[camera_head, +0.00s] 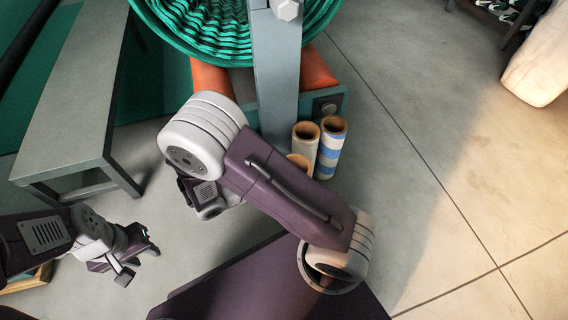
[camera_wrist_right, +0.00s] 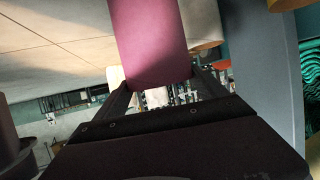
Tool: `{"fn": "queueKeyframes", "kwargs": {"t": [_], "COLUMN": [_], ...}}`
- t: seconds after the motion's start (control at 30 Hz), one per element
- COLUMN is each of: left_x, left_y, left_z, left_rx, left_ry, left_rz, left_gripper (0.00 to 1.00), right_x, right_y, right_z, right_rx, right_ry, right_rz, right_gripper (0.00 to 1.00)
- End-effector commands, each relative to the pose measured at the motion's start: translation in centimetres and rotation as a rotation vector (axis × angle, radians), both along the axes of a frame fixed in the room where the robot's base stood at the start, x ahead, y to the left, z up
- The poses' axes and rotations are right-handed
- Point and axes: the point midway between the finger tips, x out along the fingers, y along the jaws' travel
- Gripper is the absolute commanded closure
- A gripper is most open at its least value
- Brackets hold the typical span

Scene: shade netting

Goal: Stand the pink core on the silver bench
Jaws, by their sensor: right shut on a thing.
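The pink core (camera_wrist_right: 150,42) is a smooth magenta tube between the fingers of my right gripper (camera_wrist_right: 160,88) in the right wrist view. The gripper is shut on it, and its far end runs out of the top of the frame. In the head view the right gripper and the core are hidden by my right arm. The silver bench (camera_head: 75,95) is a long grey bench with legs at the upper left of the head view; its visible top is bare. My left gripper (camera_head: 140,259) is open and empty, low at the left, in front of the bench's near end.
A cream core (camera_head: 304,147) and a blue-striped core (camera_head: 330,150) stand upright on the floor by a grey post (camera_head: 275,85). Another core's rim shows beside them, partly hidden by my arm. Green netting (camera_head: 200,35) hangs above.

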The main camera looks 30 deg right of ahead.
Motion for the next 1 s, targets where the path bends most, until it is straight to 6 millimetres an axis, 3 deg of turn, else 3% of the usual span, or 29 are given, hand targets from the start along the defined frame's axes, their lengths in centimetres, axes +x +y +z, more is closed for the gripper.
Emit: {"fn": "queueKeyframes", "kwargs": {"t": [0.03,0.27,0.77,0.87,1.0], "left_x": [0.0,0.0,0.0,0.0,0.0], "left_y": [0.0,0.0,0.0,0.0,0.0], "left_z": [-1.3,-2.2,-2.1,-1.5,1.6], "left_rx": [0.0,0.0,0.0,0.0,0.0], "left_ry": [0.0,0.0,0.0,0.0,0.0], "left_rz": [0.0,0.0,0.0,0.0,0.0], "left_gripper": [0.64,0.64,0.64,0.64,0.64], "right_x": [-0.7,-2.9,-3.0,-3.0,-3.0], "right_y": [0.2,0.7,0.7,0.7,0.7], "right_z": [-0.6,0.0,0.1,0.7,3.9], "right_rx": [-0.002,-0.003,-0.003,-0.003,-0.003], "right_ry": [-0.001,-0.001,0.001,0.0,0.0], "right_rz": [0.005,0.001,-0.001,0.0,0.0], "right_gripper": [0.91,0.91,0.91,0.91,0.91]}}
